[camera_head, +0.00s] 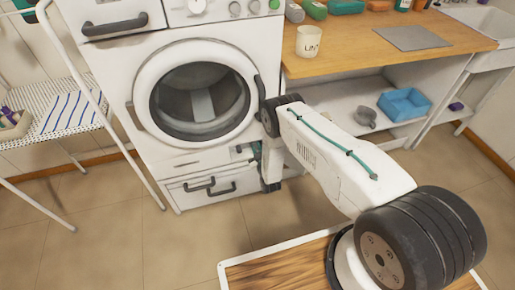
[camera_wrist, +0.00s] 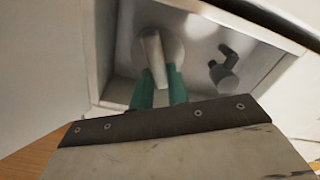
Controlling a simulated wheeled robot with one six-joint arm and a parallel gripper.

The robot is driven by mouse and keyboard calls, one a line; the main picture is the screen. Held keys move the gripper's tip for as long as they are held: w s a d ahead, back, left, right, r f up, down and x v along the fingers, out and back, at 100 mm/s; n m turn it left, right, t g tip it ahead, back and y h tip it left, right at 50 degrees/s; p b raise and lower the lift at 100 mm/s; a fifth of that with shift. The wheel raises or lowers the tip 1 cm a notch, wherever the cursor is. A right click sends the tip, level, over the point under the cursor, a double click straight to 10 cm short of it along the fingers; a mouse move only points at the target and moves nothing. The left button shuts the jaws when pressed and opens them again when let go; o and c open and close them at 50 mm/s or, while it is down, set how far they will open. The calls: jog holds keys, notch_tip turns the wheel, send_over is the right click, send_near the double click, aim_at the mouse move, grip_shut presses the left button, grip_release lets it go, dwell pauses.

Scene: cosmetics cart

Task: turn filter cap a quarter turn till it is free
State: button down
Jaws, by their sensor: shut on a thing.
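The filter cap (camera_wrist: 153,48) is a round, pale cap with a raised grip bar, set in a recess low on the washing machine. The bar looks slightly tilted in the wrist view. My gripper (camera_wrist: 160,82) has its two green fingers shut on the bar, one on each side. In the head view my gripper (camera_head: 268,168) is at the lower right front of the washing machine (camera_head: 152,95). The cap is hidden there behind my arm. Whether the cap is still seated in its socket I cannot tell.
A small dark spout (camera_wrist: 224,66) sits right of the cap inside the recess. The recess walls are close around my fingers. A drawer with dark handles (camera_head: 210,188) is below left. A wooden counter (camera_head: 365,45) with a cup (camera_head: 309,41) stands right.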

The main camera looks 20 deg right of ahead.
jog(key=n, duration=0.3)
jog(key=f+n, duration=0.1)
jog(key=n, duration=0.7)
jog(key=shift+a+f, duration=0.15)
jog(key=shift+a, duration=0.2)
dwell(0.3)
jog(key=c, duration=1.4)
grip_release()
jog(key=shift+o, duration=0.2)
jog(key=s, duration=0.7)
jog(key=shift+s, duration=0.4)
jog(key=shift+f, duration=0.1)
